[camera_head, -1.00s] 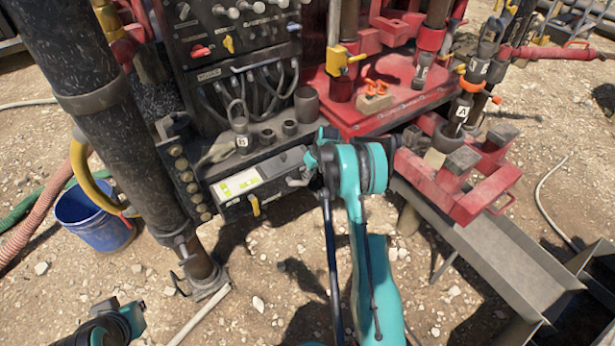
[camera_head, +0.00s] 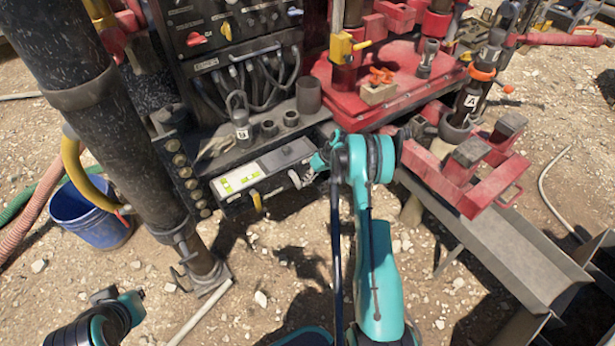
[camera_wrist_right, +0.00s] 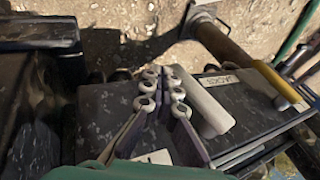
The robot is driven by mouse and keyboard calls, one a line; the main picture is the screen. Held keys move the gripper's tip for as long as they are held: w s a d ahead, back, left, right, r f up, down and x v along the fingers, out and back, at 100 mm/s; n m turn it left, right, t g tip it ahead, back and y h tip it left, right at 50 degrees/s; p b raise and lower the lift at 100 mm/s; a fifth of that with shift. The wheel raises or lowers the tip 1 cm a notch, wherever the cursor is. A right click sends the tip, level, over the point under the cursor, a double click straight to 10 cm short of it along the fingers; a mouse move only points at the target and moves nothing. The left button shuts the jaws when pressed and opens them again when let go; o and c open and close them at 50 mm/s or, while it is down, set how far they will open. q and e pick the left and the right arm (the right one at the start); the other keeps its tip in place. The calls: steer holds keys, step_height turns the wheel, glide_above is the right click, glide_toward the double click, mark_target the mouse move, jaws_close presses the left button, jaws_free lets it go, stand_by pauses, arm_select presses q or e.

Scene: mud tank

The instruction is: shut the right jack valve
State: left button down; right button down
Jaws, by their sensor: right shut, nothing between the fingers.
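The jack panel (camera_head: 236,181) is a black box front with a light label strip, low on the rig. A yellow valve handle (camera_head: 257,200) hangs at its left part; it also shows in the right wrist view (camera_wrist_right: 278,85). A pale grey valve handle, on the right, lies slanted in the right wrist view (camera_wrist_right: 207,108). My right gripper (camera_head: 300,177) is at the panel's right end. In the right wrist view its fingertips (camera_wrist_right: 162,90) are together and empty, close beside the pale handle; contact cannot be told. My left arm enters at lower left; its fingers cannot be made out.
A thick dark jack leg (camera_head: 125,150) stands left of the panel, with a blue bucket (camera_head: 92,218) beyond it. Above are a hose-filled control box (camera_head: 225,40) and a shelf with cups (camera_head: 308,96). Red frames (camera_head: 470,170) and a steel channel (camera_head: 525,260) lie right.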

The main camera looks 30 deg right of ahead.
steer(key=shift+a+f, duration=0.25)
steer(key=shift+a, duration=0.2)
stand_by(0.4)
stand_by(0.4)
